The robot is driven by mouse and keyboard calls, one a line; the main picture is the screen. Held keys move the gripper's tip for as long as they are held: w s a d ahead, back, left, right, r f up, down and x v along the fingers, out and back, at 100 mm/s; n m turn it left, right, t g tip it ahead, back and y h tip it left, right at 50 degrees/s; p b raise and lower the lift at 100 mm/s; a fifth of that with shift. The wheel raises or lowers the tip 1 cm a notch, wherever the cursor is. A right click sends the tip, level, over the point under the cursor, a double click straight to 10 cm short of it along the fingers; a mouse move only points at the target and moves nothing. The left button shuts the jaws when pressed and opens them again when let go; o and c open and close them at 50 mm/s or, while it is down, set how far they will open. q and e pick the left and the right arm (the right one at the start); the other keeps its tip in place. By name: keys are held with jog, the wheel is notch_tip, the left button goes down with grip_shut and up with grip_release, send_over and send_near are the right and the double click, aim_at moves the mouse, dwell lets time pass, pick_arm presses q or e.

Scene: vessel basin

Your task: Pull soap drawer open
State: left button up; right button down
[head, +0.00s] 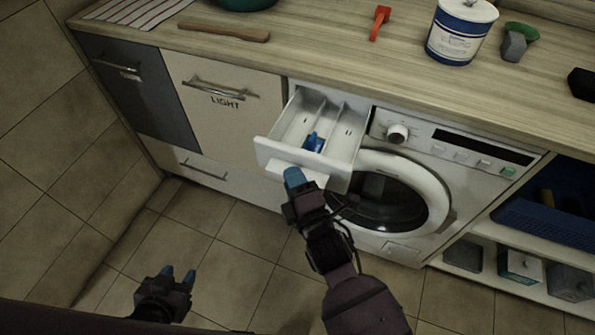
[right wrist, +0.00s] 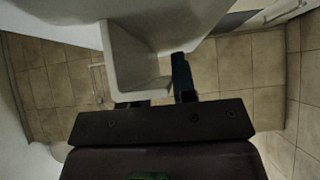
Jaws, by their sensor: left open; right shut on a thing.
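The white soap drawer (head: 305,142) of the washing machine (head: 425,205) stands pulled out in the head view. Its compartments show, with a blue insert (head: 313,143) in one of them. My right gripper (head: 292,178) is at the drawer's front and is shut on its handle (head: 312,185). In the right wrist view the drawer front (right wrist: 132,58) reaches down between the dark fingers. The fingers partly hide the handle. My left gripper (head: 178,274) is open and empty, low over the floor at the lower left.
The wooden counter (head: 310,48) above holds a white and blue tub (head: 461,30), a red tool (head: 380,22), a wooden piece (head: 225,31) and a green-topped brush (head: 518,40). A blue basket (head: 550,222) sits on the right shelf. The tiled floor before the cabinets is clear.

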jog(key=shift+s+f, duration=0.15)
jog(key=shift+f, duration=0.3)
jog(key=c, duration=1.2)
grip_release()
jog(key=shift+o, duration=1)
jog(key=shift+r, duration=0.2)
jog(key=p+v, duration=0.1)
jog(key=v, duration=0.9)
jog(key=shift+s+d, duration=0.2)
jog(key=shift+s, duration=0.1)
